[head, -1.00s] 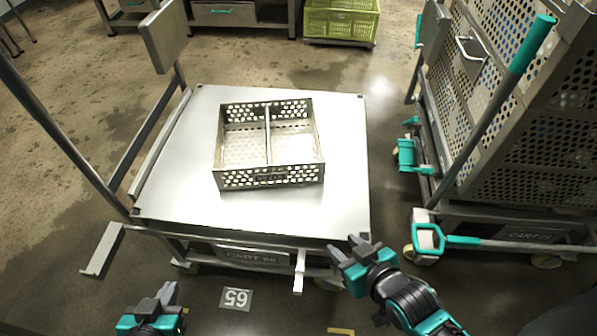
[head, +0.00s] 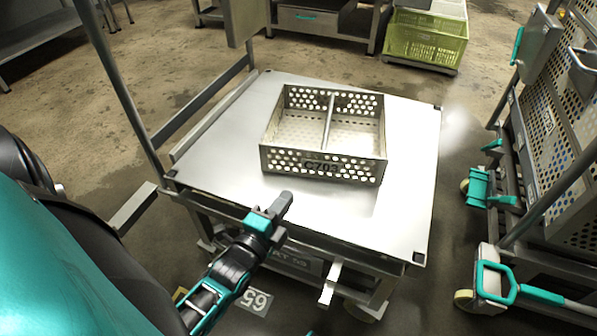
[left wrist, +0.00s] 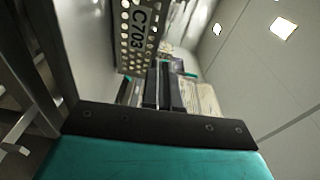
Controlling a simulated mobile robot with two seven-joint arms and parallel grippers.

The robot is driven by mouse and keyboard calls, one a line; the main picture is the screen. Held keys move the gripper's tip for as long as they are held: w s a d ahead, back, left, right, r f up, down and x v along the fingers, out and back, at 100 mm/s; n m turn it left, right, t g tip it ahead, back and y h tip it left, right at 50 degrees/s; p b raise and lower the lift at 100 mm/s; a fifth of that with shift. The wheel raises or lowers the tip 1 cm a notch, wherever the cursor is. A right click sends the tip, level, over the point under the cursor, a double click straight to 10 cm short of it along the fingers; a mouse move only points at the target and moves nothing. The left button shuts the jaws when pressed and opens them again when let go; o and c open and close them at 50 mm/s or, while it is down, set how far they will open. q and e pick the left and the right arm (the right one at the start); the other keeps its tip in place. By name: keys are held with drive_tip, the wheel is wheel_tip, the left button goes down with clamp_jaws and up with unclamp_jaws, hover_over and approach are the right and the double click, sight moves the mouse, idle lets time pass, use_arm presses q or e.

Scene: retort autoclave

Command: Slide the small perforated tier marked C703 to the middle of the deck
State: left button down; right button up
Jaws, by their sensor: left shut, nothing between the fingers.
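The small perforated metal tier marked C703 (head: 322,166) sits upright on the bare metal deck (head: 225,160), around its middle; any small offset is hard to judge. A divider splits the tier in two, and both halves look empty. My left gripper (head: 280,206) is shut and empty at the deck's front edge, in front of the tier and apart from it. In the left wrist view, the tier's marked wall (left wrist: 138,40) shows beyond the closed fingers (left wrist: 164,85). My right gripper is out of view.
The deck is clear around the tier. An upright post and panel (head: 246,20) stand along the cart's left side. A perforated cart with teal handles (head: 510,285) stands to the right across a floor gap. Green crates (head: 425,38) stand behind.

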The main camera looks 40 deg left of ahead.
use_arm(q)
drive_tip(key=w, duration=0.1)
drive_tip(key=b, duration=0.3)
approach(295, 150)
drive_tip(key=w+d, duration=0.5)
drive_tip(key=w, duration=0.1)
drive_tip(key=shift+w+a+f+m+b, duration=0.1)
drive_tip(key=shift+w+a+m+b, duration=0.1)
drive_tip(key=shift+a, duration=0.3)
drive_tip(key=shift+w+a+f+m+b, duration=0.1)
drive_tip(key=shift+w+a+m+b, duration=0.1)
drive_tip(key=shift+a, duration=0.35)
drive_tip(key=shift+w+a+r, duration=0.15)
drive_tip(key=shift+w+a, duration=0.25)
drive_tip(key=shift+a, duration=0.1)
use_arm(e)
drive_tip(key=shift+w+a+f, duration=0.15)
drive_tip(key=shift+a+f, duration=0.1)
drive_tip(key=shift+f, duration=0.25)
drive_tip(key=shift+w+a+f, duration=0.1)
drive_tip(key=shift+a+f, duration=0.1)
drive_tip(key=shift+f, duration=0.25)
